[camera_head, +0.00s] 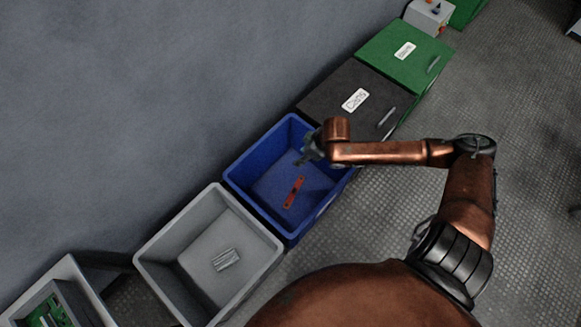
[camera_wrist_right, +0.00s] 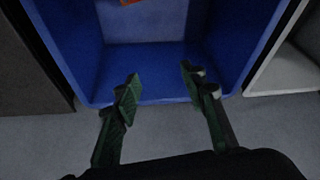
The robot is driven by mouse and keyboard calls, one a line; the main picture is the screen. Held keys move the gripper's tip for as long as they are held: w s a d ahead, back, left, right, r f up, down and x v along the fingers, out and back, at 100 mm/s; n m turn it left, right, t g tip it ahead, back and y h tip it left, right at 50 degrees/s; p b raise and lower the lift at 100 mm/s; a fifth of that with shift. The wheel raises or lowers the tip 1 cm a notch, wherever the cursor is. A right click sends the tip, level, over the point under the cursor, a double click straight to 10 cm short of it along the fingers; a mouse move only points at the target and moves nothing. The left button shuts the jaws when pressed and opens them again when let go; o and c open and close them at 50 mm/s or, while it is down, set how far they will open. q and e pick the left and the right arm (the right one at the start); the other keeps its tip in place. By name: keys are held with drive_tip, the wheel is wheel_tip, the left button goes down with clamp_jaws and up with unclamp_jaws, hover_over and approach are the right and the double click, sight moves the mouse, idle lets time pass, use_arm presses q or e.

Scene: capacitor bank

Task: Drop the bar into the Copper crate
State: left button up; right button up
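An orange-red bar (camera_head: 293,192) lies on the floor of the open blue crate (camera_head: 237,184); its end also shows at the top of the right wrist view (camera_wrist_right: 130,3). No label is readable on the blue crate (camera_wrist_right: 75,60). My right gripper (camera_head: 308,152) is above the right part of the blue crate in the head view. In the right wrist view its two green fingers (camera_wrist_right: 158,82) are spread apart with nothing between them. The bar is apart from the fingers. My left gripper is not in view.
An open grey crate (camera_head: 150,257) with a light ribbed piece (camera_head: 226,260) inside stands beside the blue one. A dark lidded box (camera_head: 325,98) and a green lidded box (camera_head: 385,42), both labelled, stand on the other side. A grey wall (camera_head: 130,90) runs behind; the floor at right (camera_head: 520,140) is clear.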

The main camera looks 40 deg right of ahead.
drive_tip(key=v, duration=0.7)
drive_tip(key=shift+r, duration=0.3)
drive_tip(key=shift+s, duration=0.15)
